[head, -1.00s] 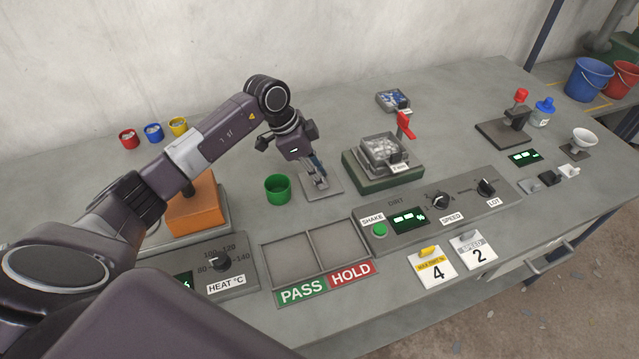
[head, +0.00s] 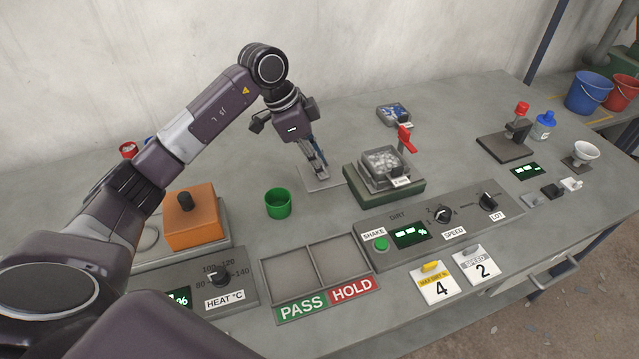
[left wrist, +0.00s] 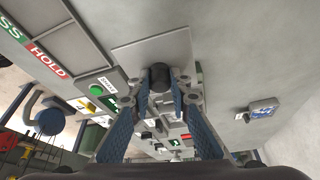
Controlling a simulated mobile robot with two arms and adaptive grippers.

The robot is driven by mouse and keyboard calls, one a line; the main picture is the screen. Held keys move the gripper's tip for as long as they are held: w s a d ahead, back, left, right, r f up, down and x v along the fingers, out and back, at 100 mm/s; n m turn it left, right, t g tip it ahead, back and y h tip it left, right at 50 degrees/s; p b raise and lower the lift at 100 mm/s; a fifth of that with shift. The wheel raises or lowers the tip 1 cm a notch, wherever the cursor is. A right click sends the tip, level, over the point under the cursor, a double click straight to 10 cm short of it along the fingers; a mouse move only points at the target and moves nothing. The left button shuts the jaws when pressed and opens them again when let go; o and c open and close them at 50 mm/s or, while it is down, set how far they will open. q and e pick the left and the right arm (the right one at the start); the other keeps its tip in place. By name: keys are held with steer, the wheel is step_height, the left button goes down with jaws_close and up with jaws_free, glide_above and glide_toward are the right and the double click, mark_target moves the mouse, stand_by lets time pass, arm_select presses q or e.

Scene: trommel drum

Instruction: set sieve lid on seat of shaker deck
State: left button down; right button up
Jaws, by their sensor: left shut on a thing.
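The sieve lid is a flat grey square plate (head: 312,181); it also shows in the left wrist view (left wrist: 150,48). My left gripper (head: 321,176) is shut on its dark knob, which shows between the fingertips in the left wrist view (left wrist: 160,76). The lid appears held a little above the bench, left of the shaker deck. The shaker deck (head: 375,194) has a green base. A grey square sieve tray (head: 372,181) with pale lumps sits on it, open on top. My right gripper is not in view.
The control panel (head: 465,215) lies in front of the deck. A box with blue contents (head: 393,114) is behind the deck. The PASS/HOLD tray (head: 290,275) is nearer. An orange box (head: 193,220) stands left.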

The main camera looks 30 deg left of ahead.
arm_select(q)
step_height(320, 180, up, 14)
steer(key=p, duration=0.3)
steer(key=shift+f, duration=0.15)
stand_by(0.4)
steer(key=shift+w, duration=0.1)
